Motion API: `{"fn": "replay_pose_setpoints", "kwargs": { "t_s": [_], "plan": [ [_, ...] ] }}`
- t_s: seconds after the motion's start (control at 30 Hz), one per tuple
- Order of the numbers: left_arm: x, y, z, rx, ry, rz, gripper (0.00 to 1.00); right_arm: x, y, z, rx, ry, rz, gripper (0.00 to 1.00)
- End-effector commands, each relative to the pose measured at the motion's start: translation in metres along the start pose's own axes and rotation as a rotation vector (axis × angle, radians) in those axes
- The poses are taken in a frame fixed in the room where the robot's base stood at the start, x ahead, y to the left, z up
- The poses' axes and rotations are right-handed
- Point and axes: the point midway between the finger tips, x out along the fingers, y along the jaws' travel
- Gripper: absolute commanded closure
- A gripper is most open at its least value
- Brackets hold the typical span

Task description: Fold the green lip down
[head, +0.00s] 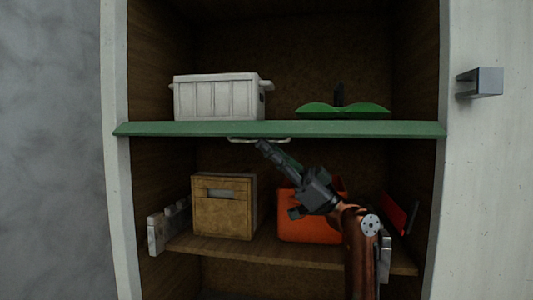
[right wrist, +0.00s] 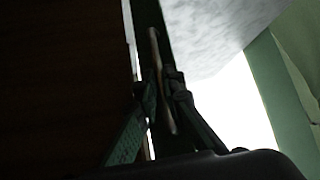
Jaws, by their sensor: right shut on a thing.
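The green lip (head: 380,130) runs across the full width of the cupboard, along the front of the upper shelf. It shows as a narrow band, widest at its lower front edge. Its exact tilt is hard to tell. A thin pale handle (head: 283,140) sits under the middle of its front edge. My right gripper (head: 262,146) reaches up from the lower right and is shut on the handle. In the right wrist view the handle (right wrist: 154,50) runs between the fingers (right wrist: 163,95). My left gripper is not in view.
A white crate (head: 215,98) and a green object (head: 345,111) stand on the upper shelf. Below are a tan box (head: 223,212), an orange container (head: 305,230), a grey piece (head: 169,225) and a red item (head: 394,215). A grey knob (head: 480,83) juts out at right.

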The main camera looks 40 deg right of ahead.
Motion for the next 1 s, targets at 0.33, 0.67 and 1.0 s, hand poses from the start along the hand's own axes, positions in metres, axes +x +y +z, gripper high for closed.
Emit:
{"fn": "replay_pose_setpoints", "kwargs": {
  "t_s": [0.33, 0.67, 1.0],
  "plan": [
    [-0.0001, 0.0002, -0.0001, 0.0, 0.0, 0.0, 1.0, 0.0004, 0.0007, -0.0033, -0.004, 0.005, 0.0, 1.0],
    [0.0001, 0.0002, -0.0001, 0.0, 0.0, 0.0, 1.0, 0.0002, 0.0001, -0.0021, -0.003, 0.002, -0.001, 0.74],
    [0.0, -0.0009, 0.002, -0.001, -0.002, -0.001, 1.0, 0.0003, -0.0003, -0.0011, -0.002, 0.001, -0.002, 0.74]
  ]
}}
